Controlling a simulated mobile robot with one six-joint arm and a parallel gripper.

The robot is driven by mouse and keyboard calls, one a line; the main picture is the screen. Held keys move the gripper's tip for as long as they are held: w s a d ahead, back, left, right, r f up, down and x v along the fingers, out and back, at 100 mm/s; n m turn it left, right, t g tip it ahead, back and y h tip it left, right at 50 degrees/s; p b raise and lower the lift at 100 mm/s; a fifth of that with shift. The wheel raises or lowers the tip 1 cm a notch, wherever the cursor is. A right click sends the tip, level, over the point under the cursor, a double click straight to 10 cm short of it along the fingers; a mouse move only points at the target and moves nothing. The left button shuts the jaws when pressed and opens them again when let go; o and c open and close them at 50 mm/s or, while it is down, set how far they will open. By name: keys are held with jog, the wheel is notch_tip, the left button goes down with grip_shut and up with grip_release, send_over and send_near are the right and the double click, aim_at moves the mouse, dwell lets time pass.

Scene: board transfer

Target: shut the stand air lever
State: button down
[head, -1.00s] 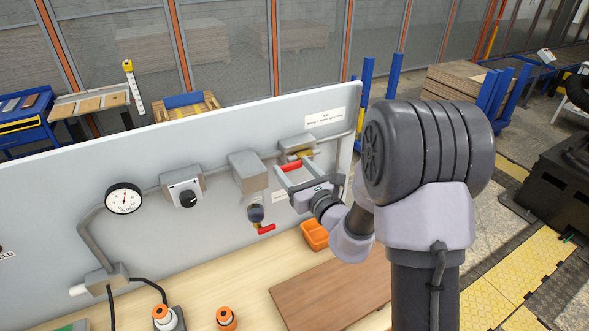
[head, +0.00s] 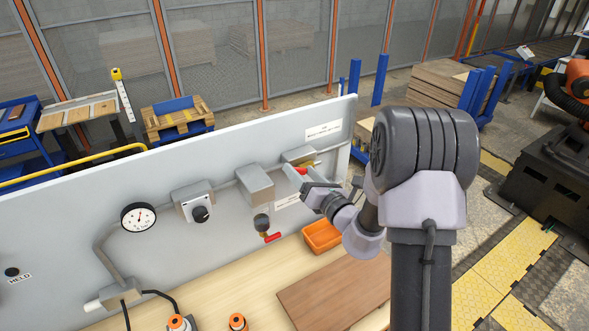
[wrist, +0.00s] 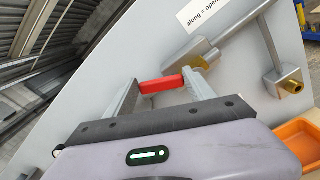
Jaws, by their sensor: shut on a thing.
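A red lever (head: 301,170) sits at the brass valve (head: 309,163) near the right end of the grey upright panel. My gripper (head: 299,175) is at this lever, partly hidden by its own wrist. In the wrist view the red lever (wrist: 161,85) lies between the two fingers of my gripper (wrist: 160,82), touching both. The brass valve (wrist: 204,60) shows just beyond the right finger. I cannot tell the lever's exact angle to the pipe. A label (wrist: 203,12) reading "along = open" is above the valve.
A second valve with a red handle (head: 272,237) hangs lower left of my gripper. A gauge (head: 139,217) and a switch box (head: 193,201) are further left on the panel. An orange bin (head: 321,236) and a brown board (head: 335,290) lie on the bench below.

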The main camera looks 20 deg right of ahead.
jog(key=w+d+r+m+p, duration=0.1)
jog(key=d+m+p, duration=0.4)
jog(key=m+p, duration=0.6)
jog(key=shift+w+d+r+m, duration=0.2)
jog(key=shift+r+m, duration=0.4)
jog(key=shift+r, duration=0.05)
jog(key=shift+c, duration=1.6)
grip_release()
jog(key=shift+d, duration=0.1)
